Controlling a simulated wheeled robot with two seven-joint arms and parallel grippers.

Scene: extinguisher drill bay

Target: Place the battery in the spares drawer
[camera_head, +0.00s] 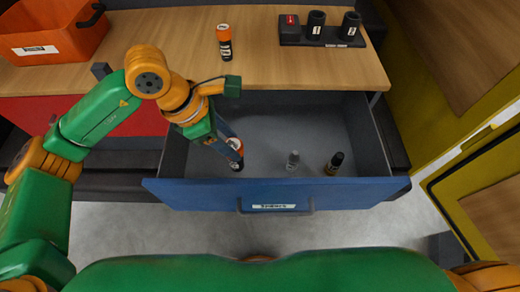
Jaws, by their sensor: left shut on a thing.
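The spares drawer (345,193) is pulled open below the bench, with a blue front, a handle and a white label. My left gripper (233,148) reaches down into its left part and is shut on an orange and black battery (236,158). The fingers partly hide this battery. I cannot tell whether its lower end touches the drawer floor. Another orange and black battery (224,43) stands upright on the bench top. My right gripper is not in view.
An orange bin (55,32) is at the bench's left. A dark holder (322,37) with black cups stands at the back right. The drawer's middle floor is clear.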

